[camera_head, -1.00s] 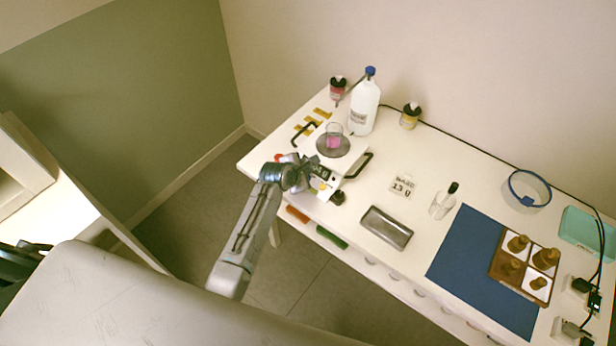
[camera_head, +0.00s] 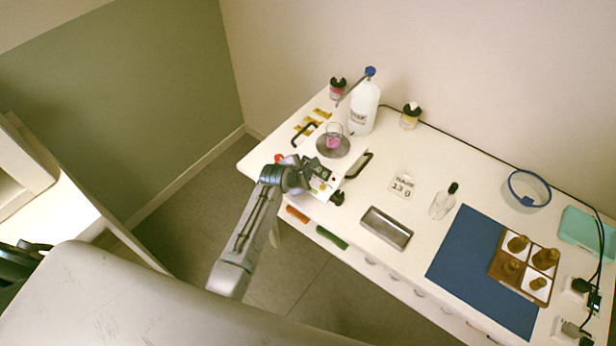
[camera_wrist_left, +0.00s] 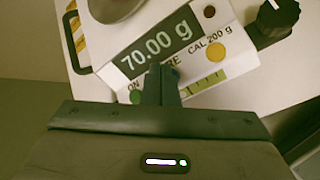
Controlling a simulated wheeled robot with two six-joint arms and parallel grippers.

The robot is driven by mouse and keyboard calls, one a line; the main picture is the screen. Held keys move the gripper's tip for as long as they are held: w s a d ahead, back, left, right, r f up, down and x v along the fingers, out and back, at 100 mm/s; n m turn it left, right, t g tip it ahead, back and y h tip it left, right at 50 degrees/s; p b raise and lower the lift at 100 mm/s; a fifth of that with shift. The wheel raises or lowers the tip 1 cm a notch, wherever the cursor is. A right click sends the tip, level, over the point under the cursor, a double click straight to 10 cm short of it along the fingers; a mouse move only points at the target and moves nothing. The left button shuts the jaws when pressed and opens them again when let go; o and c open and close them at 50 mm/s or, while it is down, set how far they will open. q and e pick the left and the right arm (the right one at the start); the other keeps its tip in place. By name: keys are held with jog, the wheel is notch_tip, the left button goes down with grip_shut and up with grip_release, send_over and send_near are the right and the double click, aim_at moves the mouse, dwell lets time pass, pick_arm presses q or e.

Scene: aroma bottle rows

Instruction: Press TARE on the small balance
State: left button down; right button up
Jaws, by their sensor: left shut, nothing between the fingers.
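The small balance (camera_head: 324,185) stands at the left end of the white table, with a small beaker of pink liquid (camera_head: 333,141) on its round pan (camera_head: 345,151). In the left wrist view its display (camera_wrist_left: 155,50) reads 70.00 g. A yellow button (camera_wrist_left: 216,51) sits by the CAL 200 g label, and a green button (camera_wrist_left: 136,97) is by ON. My left gripper (camera_wrist_left: 161,78) is shut and empty, its fingertips over the TARE label, of which only the last letters show. The fingers hide the button there; I cannot tell whether they touch it. My right gripper is not in view.
A black knob (camera_wrist_left: 275,20) is right of the panel. A white bottle with a blue cap (camera_head: 363,110) stands behind the balance. A metal tray (camera_head: 386,228), a glass bottle (camera_head: 441,204) and a blue mat (camera_head: 468,260) lie to the right.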

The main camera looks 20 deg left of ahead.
pick_arm(q)
jog(key=shift+f, duration=0.45)
dwell(0.6)
dwell(0.4)
jog(key=shift+r+p, duration=0.8)
jog(key=shift+p, duration=0.2)
notch_tip(320, 180, up, 5)
jog(key=p, duration=0.5)
jog(key=shift+s, duration=0.1)
dwell(0.4)
